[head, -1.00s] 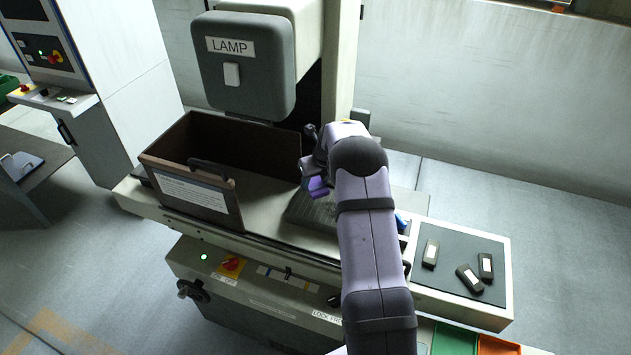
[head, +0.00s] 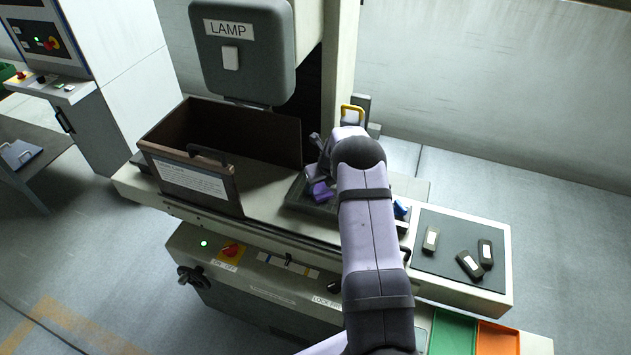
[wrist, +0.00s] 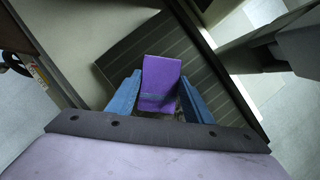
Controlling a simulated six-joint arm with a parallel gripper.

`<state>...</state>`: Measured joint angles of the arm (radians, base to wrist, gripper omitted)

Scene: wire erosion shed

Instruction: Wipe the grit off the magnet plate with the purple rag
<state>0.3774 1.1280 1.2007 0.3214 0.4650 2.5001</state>
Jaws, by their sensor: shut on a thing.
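The purple rag (wrist: 160,80) is between the two blue fingers of my gripper (wrist: 160,97) in the wrist view. My gripper is shut on it. The rag also shows in the head view (head: 320,191), at the left of my wrist. The magnet plate (wrist: 128,60) is dark and striped, and lies under and around the rag in the wrist view. In the head view the plate's left part (head: 296,193) shows; my arm hides much of the rest. I cannot tell whether the rag touches the plate. Grit is hard to make out.
A brown open box (head: 190,180) stands left of the plate, under the grey LAMP housing (head: 243,50). A yellow-handled thing (head: 352,111) stands behind my wrist. Several small dark blocks (head: 469,264) lie on a dark mat (head: 450,236) at the right. Green (head: 452,335) and orange (head: 497,340) trays are in front.

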